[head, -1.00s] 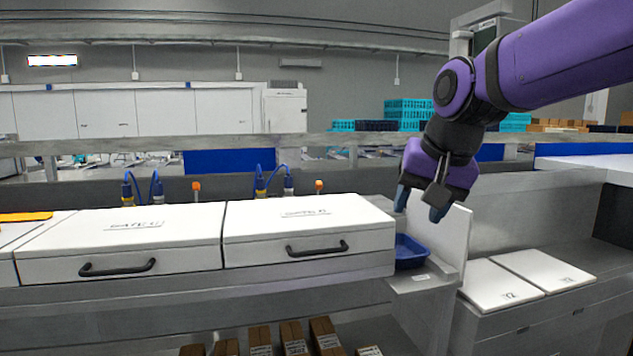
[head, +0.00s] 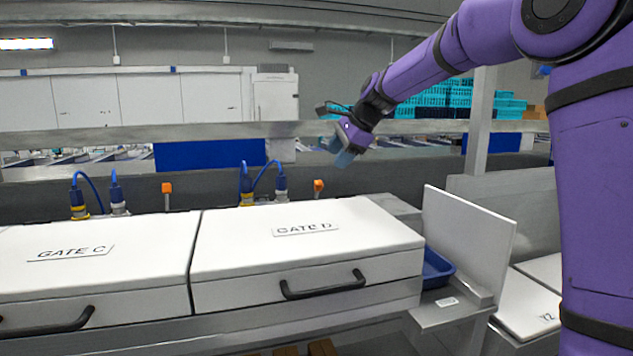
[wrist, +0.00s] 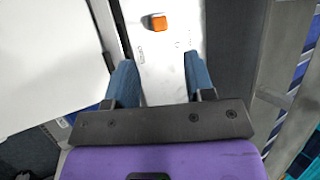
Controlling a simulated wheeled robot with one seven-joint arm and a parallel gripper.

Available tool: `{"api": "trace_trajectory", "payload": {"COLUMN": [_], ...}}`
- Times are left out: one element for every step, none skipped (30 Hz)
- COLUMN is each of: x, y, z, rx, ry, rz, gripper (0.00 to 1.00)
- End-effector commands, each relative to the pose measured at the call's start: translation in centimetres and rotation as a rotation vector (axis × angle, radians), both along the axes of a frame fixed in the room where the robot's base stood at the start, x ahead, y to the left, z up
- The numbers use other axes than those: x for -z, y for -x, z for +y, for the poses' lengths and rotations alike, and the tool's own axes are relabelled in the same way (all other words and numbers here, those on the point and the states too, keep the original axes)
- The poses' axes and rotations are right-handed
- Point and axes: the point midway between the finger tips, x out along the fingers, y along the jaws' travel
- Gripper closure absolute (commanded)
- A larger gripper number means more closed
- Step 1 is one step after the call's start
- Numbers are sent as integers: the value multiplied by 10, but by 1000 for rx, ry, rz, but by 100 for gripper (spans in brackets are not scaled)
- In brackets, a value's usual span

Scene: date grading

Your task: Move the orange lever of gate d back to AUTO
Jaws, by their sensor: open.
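The orange lever of gate d (head: 318,186) stands behind the white box labelled GATE D (head: 350,225), near its back edge. In the wrist view the orange lever (wrist: 158,24) shows from above on a pale plate (wrist: 160,55) with small markings that I cannot read well. My gripper (head: 345,160) is above and a little right of the lever in the head view. In the wrist view my gripper (wrist: 157,80) has its two blue fingers apart with nothing between them, and the lever lies beyond the fingertips.
The GATE C box (head: 120,235) stands to the left, with another orange lever (head: 167,187) behind it. Blue hoses (head: 268,175) rise left of gate d's lever. A blue bin (head: 437,270) and an upright white panel (head: 468,240) stand to the right.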

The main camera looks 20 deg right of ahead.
Motion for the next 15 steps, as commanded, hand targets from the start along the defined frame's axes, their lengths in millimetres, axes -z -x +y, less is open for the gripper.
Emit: {"api": "trace_trajectory", "payload": {"x": [3, 5, 8, 11, 14, 19, 24, 29, 34, 39, 44, 49, 53, 57, 63], "y": [-2, -3, -4, -6, -7, -10, -12, -15, -18, -20, -22, -26, -28, -30, -33], "z": [1, 2, 4, 5, 7, 9, 11, 13, 16, 18, 21, 23, 25, 27, 29], "rx": [2, 2, 1, 0, 0, 0, 0, -1, -1, -2, -2, -2, -2, -1, -1], "ry": [-3, -3, -4, -3, -3, -3, -3, -3, -1, -2, -2, -2, -2, -2, -2], "rz": [2, 2, 3, 4, 4, 4, 5, 5, 4, 5, 5, 4, 4, 4, 4], "gripper": [51, 51, 51, 51, 51, 51, 51, 51, 51, 51, 51, 51, 51, 51, 51]}}
